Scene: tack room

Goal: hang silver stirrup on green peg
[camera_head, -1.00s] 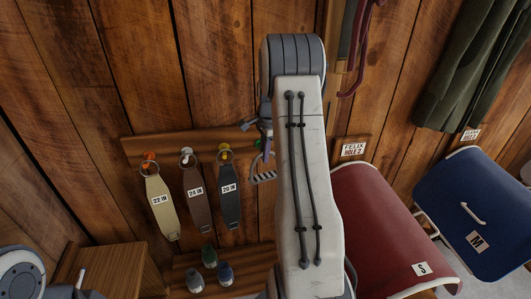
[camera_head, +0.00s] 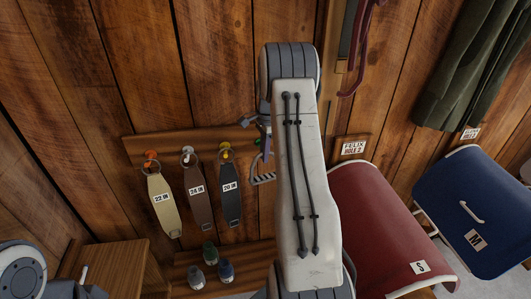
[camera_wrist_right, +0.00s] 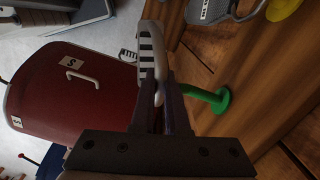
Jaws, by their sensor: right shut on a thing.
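The silver stirrup (camera_wrist_right: 150,60) is held in my right gripper (camera_wrist_right: 165,95), its ridged tread showing in the right wrist view. In the head view the stirrup (camera_head: 263,178) hangs in front of the wall, low beside my right arm. My right gripper (camera_head: 267,150) is shut on it, mostly hidden by my arm. The green peg (camera_wrist_right: 221,101) sticks out from the wooden board, bare, to the right of the gripper fingers in the wrist view. The stirrup appears apart from it. My left gripper's fingers are out of view.
The peg board (camera_head: 135,148) holds labelled straps on orange, white and yellow pegs to the left. Three small bottles (camera_head: 209,254) stand on a shelf below. A red saddle pad rack (camera_head: 370,225) and a blue one (camera_head: 475,200) stand right.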

